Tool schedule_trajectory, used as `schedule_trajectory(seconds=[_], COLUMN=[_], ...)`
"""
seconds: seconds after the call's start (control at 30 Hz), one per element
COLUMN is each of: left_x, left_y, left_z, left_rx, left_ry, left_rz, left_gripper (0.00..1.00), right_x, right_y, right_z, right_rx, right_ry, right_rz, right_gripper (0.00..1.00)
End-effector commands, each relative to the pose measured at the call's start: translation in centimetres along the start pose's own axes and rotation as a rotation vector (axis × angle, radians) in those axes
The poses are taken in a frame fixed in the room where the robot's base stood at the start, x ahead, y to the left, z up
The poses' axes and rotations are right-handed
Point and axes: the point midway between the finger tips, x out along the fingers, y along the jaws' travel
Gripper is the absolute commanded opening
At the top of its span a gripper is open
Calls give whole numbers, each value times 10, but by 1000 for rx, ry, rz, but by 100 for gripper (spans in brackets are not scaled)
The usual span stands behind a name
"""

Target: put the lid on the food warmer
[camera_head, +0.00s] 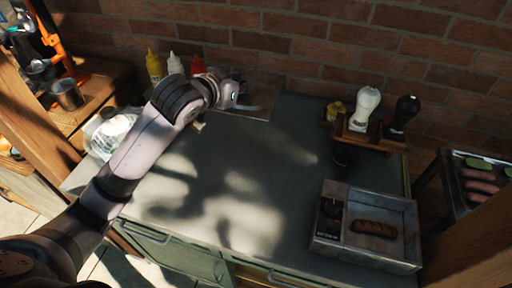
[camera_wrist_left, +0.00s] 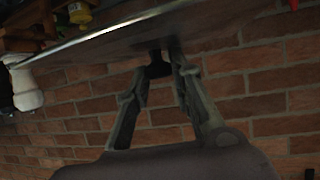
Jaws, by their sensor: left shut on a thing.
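The lid (camera_head: 262,111) looks like a flat, shiny panel at the back of the counter, partly hidden by my left arm. My left gripper (camera_head: 240,98) is over it, its fingertips hard to make out. In the left wrist view my left gripper (camera_wrist_left: 160,72) is shut on the dark handle of the lid (camera_wrist_left: 225,27). My right gripper is out of view.
A wooden rack (camera_head: 365,139) with white and black shakers stands at the back right. Sauce bottles (camera_head: 174,64) stand by the brick wall. Glassware (camera_head: 112,132) sits left of my arm. The middle of the counter (camera_head: 225,185) is clear.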

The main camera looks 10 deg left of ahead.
Motion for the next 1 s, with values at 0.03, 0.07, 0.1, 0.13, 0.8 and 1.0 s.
schedule_trajectory(seconds=[0.03,0.07,0.1,0.13,0.8,1.0], left_x=[3,5,8,11,72,83], left_y=[-1,-1,-1,-1,0,0], left_z=[2,4,10,15,140,164], left_rx=[0,-1,-1,-1,1,-1], left_ry=[1,0,-1,-2,4,1], left_rz=[5,8,10,11,10,11], left_gripper=[0,0,0,0,0,0], right_x=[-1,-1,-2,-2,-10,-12], right_y=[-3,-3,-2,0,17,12], right_z=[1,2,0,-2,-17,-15], right_rx=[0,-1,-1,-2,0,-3], right_ry=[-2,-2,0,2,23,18], right_rz=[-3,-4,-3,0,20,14], right_gripper=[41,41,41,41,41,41])
